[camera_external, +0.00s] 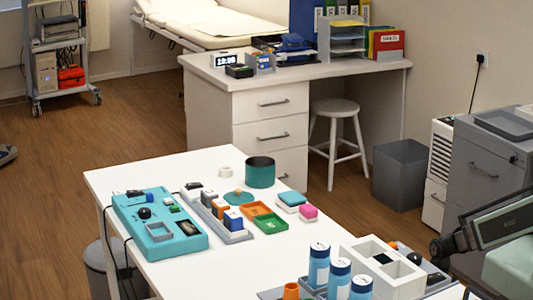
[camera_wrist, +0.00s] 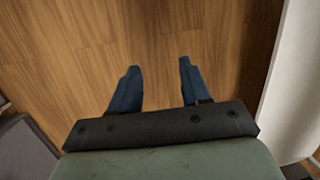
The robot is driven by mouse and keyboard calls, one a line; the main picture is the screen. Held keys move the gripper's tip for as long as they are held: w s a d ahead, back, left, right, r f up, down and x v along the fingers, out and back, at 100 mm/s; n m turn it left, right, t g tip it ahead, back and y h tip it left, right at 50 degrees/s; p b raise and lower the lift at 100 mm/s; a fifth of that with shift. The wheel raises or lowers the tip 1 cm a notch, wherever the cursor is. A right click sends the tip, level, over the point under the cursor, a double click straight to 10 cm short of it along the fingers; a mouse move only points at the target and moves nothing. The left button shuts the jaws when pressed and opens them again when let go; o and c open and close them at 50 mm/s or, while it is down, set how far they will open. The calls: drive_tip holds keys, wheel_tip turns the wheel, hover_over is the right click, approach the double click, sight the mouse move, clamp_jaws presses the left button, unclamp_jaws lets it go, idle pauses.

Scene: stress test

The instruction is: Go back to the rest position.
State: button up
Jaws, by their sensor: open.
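My gripper (camera_wrist: 158,72) shows in the wrist view with its two blue fingers apart. Nothing is between them. Below the fingers is bare wooden floor (camera_wrist: 110,30). A white edge (camera_wrist: 285,90), which looks like a table's, lies to the right of the gripper in the wrist view. In the external view I cannot clearly make out the gripper or its fingers.
A desk (camera_external: 262,84), stool (camera_external: 335,125) and grey bin (camera_external: 400,175) stand behind. Open floor lies left of the table.

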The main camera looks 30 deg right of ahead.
drive_tip(key=s+d+f+g, duration=0.1)
drive_tip(key=s+d+g, duration=0.1)
drive_tip(key=s, duration=0.8)
drive_tip(key=s+d+f+g+h, duration=0.1)
drive_tip(key=s+d+g, duration=0.1)
drive_tip(key=s, duration=0.9)
drive_tip(key=shift+d+f+m+g, duration=0.25)
drive_tip(key=shift+d+m+g, duration=0.05)
drive_tip(key=shift+d, duration=0.2)
